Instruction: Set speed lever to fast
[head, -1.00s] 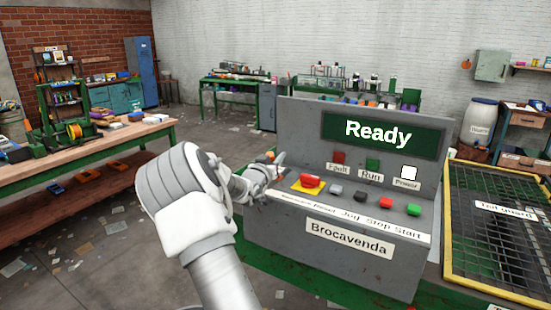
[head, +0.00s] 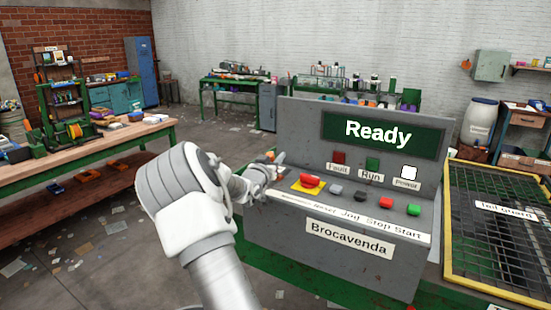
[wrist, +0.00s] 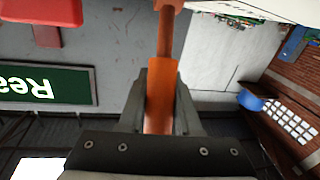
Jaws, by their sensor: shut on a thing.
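The speed lever, an orange-brown rod (wrist: 165,38), runs up the middle of the wrist view. My gripper (wrist: 162,85) is shut on the lever, with one dark finger on each side of it. In the head view my gripper (head: 270,172) is at the left end of the grey control console (head: 270,228); only a small orange bit of the lever shows there, and the rest is hidden. No fast or slow marking can be read. The console's screen (head: 379,134) reads "Ready".
A red button on a yellow base (head: 309,182) is close right of my gripper. Grey, black, red and green buttons follow along the console. A yellow-framed mesh guard (head: 500,240) stands at right. A wooden workbench (head: 90,152) is at left, with open floor between.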

